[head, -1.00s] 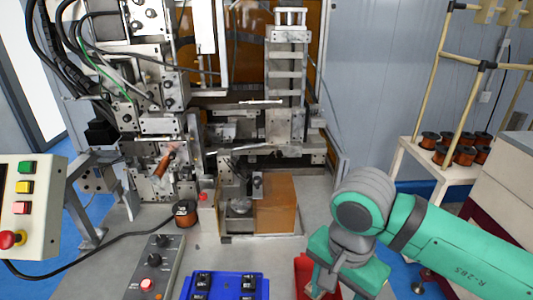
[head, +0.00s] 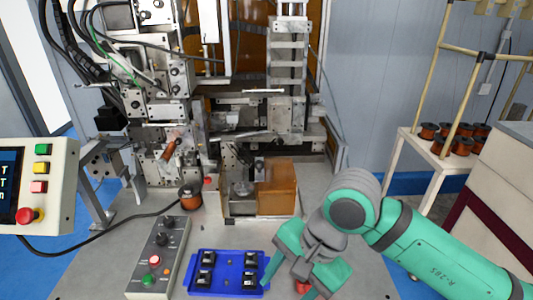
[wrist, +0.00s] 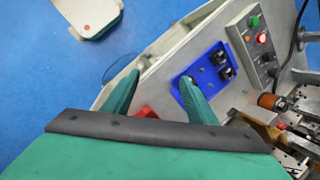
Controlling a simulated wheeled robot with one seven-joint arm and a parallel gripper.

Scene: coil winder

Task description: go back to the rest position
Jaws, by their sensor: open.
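My green gripper (head: 294,288) is at the front right of the machine's table, with its fingers spread and nothing between them. In the wrist view my gripper (wrist: 157,92) shows its two fingers well apart. A red object (head: 302,287) is partly hidden by my gripper in the head view; it also shows beyond the gripper's base in the wrist view (wrist: 147,112). My arm comes in from the right.
A blue tray (head: 199,291) with several black parts lies left of my gripper. A button box (head: 155,262) and a control panel (head: 45,205) are further left. The coil winder (head: 265,130) stands behind. A rack with copper spools (head: 431,130) is at the right.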

